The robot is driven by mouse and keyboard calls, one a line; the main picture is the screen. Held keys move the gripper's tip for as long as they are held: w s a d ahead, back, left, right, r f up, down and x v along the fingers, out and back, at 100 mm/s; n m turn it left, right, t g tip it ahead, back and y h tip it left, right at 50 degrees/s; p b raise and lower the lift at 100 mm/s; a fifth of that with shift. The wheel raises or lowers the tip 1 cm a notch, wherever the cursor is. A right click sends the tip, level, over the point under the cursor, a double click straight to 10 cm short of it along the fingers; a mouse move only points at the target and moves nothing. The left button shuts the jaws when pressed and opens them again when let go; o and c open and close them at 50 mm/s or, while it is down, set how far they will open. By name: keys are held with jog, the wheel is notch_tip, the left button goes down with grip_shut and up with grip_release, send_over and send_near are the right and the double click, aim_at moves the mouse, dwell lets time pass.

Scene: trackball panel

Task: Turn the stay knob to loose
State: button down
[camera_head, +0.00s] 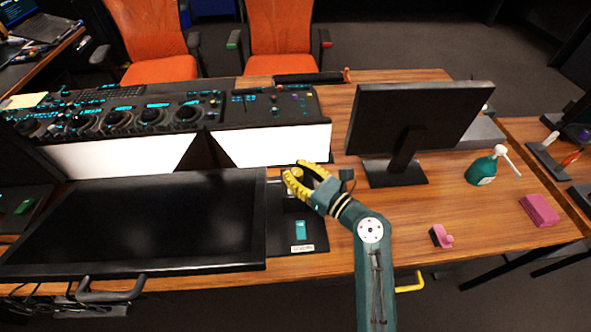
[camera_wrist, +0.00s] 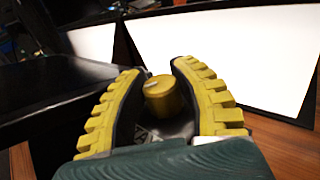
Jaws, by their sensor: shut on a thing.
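The stay knob (camera_wrist: 162,98) is a short yellow cylinder with a pale mark on its top edge, seen in the wrist view between my two fingers. My gripper (camera_wrist: 157,70) has yellow ribbed fingers and is shut on the knob, one finger on each side. In the head view my gripper (camera_head: 300,170) reaches in from the right at the back of a small black panel (camera_head: 285,238), right of a large dark screen (camera_head: 140,222). There the fingers largely hide the knob. Its setting cannot be read.
The panel carries a teal part (camera_head: 300,230) and a small label (camera_head: 302,248). A console (camera_head: 150,112) with white front boards stands behind. A monitor (camera_head: 415,118), green spray bottle (camera_head: 482,170) and pink objects stand right. The wooden desk (camera_head: 400,225) is clear between them.

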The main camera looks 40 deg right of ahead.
jog(key=shift+d+n+y, duration=0.1)
jog(key=shift+n+y, duration=0.2)
jog(key=shift+y, duration=0.1)
jog(key=n+g+y, duration=0.1)
jog(key=n+y, duration=0.2)
jog(key=y, duration=0.2)
jog(key=n+g+y+b, duration=0.2)
jog(key=n+y+b, duration=0.1)
jog(key=y, duration=0.1)
jog(key=shift+f, duration=0.1)
jog(key=shift+n+g+y, duration=0.4)
jog(key=shift+y+b, duration=0.3)
jog(key=shift+b, duration=0.05)
jog(key=shift+a, duration=0.2)
jog(key=c, duration=0.7)
grip_release()
jog(key=shift+s, duration=0.1)
jog(key=shift+c, duration=0.2)
jog(key=shift+d, duration=0.1)
